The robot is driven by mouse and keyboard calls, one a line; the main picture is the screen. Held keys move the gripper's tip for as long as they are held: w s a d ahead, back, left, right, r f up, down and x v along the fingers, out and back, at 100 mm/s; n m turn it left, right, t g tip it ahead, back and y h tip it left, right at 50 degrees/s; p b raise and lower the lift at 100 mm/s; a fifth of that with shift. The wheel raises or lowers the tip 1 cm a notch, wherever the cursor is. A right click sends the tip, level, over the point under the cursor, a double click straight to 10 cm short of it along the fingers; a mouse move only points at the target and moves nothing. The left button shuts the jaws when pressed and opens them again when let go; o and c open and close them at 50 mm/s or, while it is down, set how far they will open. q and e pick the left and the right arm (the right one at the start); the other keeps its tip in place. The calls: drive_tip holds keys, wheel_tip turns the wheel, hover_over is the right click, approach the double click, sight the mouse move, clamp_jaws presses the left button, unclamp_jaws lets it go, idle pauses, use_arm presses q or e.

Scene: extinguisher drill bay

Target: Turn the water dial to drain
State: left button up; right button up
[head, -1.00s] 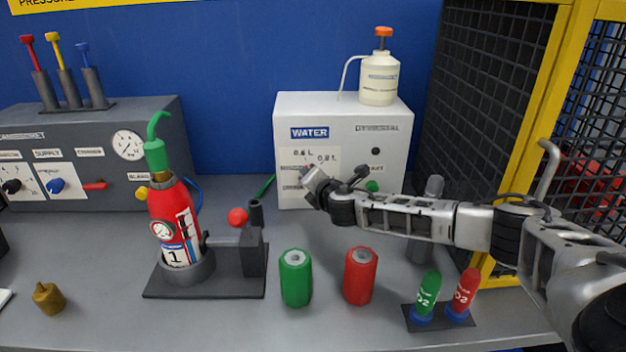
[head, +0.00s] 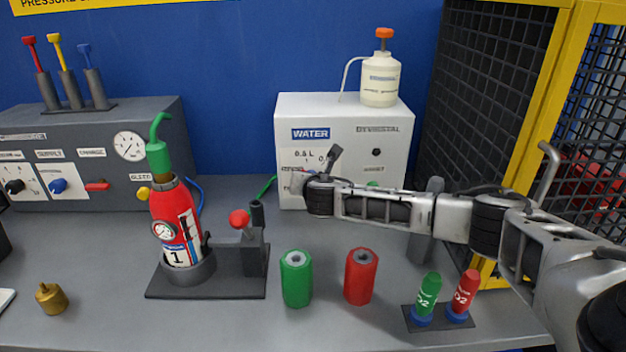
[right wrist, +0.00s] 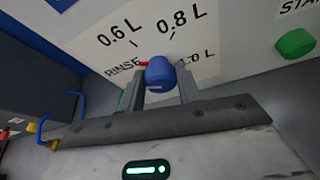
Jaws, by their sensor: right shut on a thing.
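The water dial is a blue knob (right wrist: 160,72) with a red pointer in the right wrist view. Its pointer reaches left, close above the end of the word RINSE. The white label plate (right wrist: 112,45) around it also reads 0.6 L and 0.8 L; I cannot make out a drain mark. My right gripper (right wrist: 160,82) is shut on the knob, one finger on each side. In the head view my right gripper (head: 300,182) is at the front of the white WATER box (head: 343,112) and hides the dial. My left gripper is not in view.
A green button (right wrist: 296,43) is right of the dial. A red extinguisher (head: 170,215) stands in a holder. Green (head: 296,283) and red (head: 360,280) cylinders stand below my right arm. A mesh cage (head: 470,90) borders the right. A white bottle (head: 380,80) stands atop the box.

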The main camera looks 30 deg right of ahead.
drive_tip(key=shift+w+a+f+n+g+h, duration=0.15)
drive_tip(key=shift+n+g+h, duration=0.2)
drive_tip(key=shift+n+h, duration=1)
drive_tip(key=shift+a+n+g+h, duration=0.1)
drive_tip(key=shift+n+g+h, duration=0.45)
drive_tip(key=shift+n, duration=1.45)
drive_tip(key=shift+w+a+f+n+g+h, duration=0.1)
drive_tip(key=shift+a+n+g+h, duration=0.1)
drive_tip(key=shift+n+h, duration=1.25)
drive_tip(key=shift+n+y, duration=0.25)
drive_tip(key=shift+n, duration=0.15)
drive_tip(key=o, duration=1)
drive_tip(key=shift+c, duration=0.2)
drive_tip(key=shift+r, duration=0.1)
